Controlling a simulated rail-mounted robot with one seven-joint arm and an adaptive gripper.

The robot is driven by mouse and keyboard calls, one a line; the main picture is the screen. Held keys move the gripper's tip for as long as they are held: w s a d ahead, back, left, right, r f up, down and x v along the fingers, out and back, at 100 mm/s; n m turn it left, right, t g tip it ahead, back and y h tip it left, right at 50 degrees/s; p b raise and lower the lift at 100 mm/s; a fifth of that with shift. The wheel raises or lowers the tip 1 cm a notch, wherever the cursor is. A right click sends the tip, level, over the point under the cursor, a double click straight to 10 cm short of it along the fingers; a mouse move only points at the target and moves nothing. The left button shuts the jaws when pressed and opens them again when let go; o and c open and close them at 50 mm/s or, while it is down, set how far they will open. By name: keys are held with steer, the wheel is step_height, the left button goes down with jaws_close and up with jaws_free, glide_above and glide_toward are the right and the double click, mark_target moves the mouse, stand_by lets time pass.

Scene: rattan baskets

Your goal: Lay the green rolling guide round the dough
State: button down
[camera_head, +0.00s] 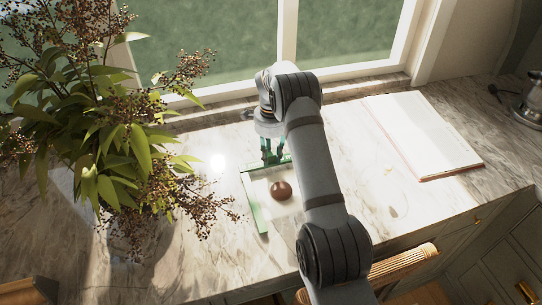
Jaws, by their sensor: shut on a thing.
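The green rolling guide (254,206) is a flat frame over the marble counter. Its left bar and part of its far bar show; its right side is hidden behind my arm. The dough (281,191) is a small brown ball to the right of the left bar and nearer than the far bar. My gripper (272,159) points down and is shut on the guide's far bar. I cannot tell whether the guide lies flat on the counter or is a little above it.
A large leafy plant in a glass vase (132,236) stands at the left, its twigs reaching toward the guide. An open book (422,135) lies at the right. A metal pot (531,100) is at the far right. A window (345,75) closes off the back.

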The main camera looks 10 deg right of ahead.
steer(key=shift+f, duration=0.35)
steer(key=c, duration=1.4)
jaws_free()
steer(key=shift+r, duration=0.1)
steer(key=shift+r+p, duration=0.45)
steer(key=shift+r, duration=0.5)
step_height(320, 180, up, 11)
steer(key=shift+r+b, duration=0.15)
steer(key=shift+b, duration=0.25)
